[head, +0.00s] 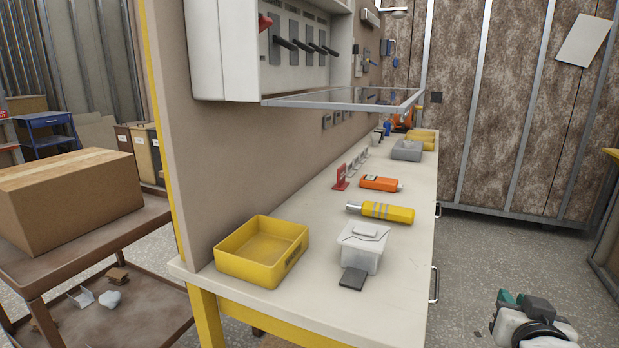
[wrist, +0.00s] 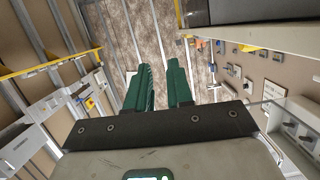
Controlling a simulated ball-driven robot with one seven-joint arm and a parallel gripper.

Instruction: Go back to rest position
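My gripper (wrist: 159,70) shows in the wrist view with its two green fingers apart and nothing between them. A strip of the far wall shows through the gap. In the head view my gripper (head: 516,298) is at the bottom right, over the floor, to the right of the workbench (head: 397,270) and apart from it. Only part of my arm shows there.
The bench holds a yellow tray (head: 236,265), a white lidded container (head: 361,246), a dark flat piece (head: 353,279), a yellow cylindrical tool (head: 387,212) and an orange device (head: 380,183). An open wall cabinet (head: 222,50) hangs above. The floor (head: 500,250) right of the bench is clear.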

